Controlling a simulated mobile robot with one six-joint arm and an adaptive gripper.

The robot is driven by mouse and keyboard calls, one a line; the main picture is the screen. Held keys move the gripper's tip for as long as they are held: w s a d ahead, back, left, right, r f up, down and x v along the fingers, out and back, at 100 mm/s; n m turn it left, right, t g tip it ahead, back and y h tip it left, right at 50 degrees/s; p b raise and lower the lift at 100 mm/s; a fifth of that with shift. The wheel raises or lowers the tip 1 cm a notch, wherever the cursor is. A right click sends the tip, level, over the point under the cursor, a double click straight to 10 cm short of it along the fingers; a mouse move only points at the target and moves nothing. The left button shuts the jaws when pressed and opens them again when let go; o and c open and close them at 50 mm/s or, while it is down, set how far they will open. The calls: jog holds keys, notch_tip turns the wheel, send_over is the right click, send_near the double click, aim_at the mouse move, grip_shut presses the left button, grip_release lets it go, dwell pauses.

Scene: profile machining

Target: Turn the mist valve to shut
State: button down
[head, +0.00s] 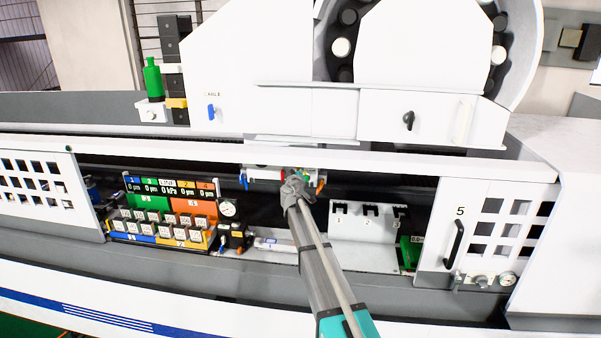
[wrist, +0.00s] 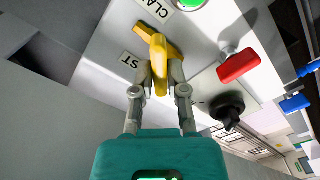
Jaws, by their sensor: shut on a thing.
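The mist valve's yellow handle (wrist: 158,48) stands on a white panel in the wrist view. A partly hidden label ending in "ST" (wrist: 131,60) is beside it. My gripper (wrist: 162,77) is shut on the lower part of the yellow handle, with one finger on each side. The handle's upper part reaches past the fingertips and runs slantwise across the panel. In the head view, my gripper (head: 294,188) is inside the machine's long opening, and it hides the handle there.
Close by on the panel are a red handle (wrist: 238,65), a black knob (wrist: 228,109) and a green button (wrist: 190,4). Blue handles (wrist: 296,103) are at the right. In the head view, a white rack (head: 365,245) stands right of my arm, and a gauge (head: 228,208) is to its left.

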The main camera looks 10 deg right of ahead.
jog(key=shift+m, duration=0.3)
jog(key=m, duration=0.4)
dwell(0.5)
jog(key=m, duration=0.4)
jog(key=c, duration=0.5)
grip_release()
jog(key=shift+s+a, duration=0.1)
jog(key=shift+v, duration=3.4)
